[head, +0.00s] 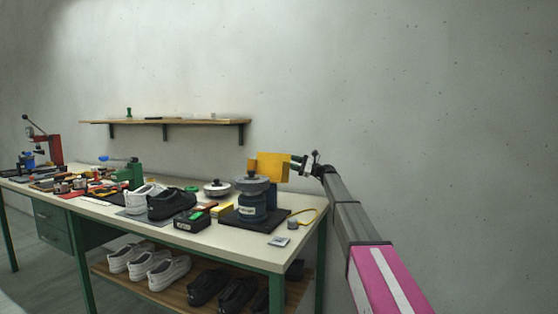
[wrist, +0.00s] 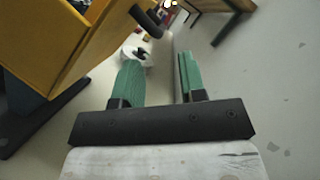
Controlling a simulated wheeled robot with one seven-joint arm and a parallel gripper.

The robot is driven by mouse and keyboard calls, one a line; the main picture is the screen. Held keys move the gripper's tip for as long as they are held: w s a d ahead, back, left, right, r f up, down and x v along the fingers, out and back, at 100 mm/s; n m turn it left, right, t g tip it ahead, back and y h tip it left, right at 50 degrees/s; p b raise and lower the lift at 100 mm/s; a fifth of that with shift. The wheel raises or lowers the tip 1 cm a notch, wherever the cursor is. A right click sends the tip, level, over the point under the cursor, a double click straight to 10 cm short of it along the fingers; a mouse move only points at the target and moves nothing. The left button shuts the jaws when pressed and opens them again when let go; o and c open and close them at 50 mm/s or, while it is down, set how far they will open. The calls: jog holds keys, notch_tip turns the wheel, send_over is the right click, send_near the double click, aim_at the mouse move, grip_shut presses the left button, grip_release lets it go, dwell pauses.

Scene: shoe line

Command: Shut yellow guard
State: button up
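The yellow guard (head: 273,167) stands upright at the right of a blue-grey machine (head: 252,207) with a round grey top. It stands out from the machine, so it looks open; its hinge is not clear. In the wrist view the guard (wrist: 62,40) fills the upper left, with a dark bar-like handle (wrist: 148,22) at its right edge. My gripper (head: 301,165) is just right of the guard in the head view. In the wrist view my gripper (wrist: 158,65) shows its two green fingers apart with nothing between them. The handle lies beyond the fingertips, apart from them.
The machine's dark base sits at the right end of the workbench (head: 240,250). Black and white shoes (head: 172,203), a dark box (head: 192,220) and a bowl-like thing (head: 217,187) stand left of it. A wall shelf (head: 180,122) hangs behind.

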aim_at(280, 158)
jog(key=x, duration=0.7)
jog(key=shift+c, duration=0.3)
grip_shut()
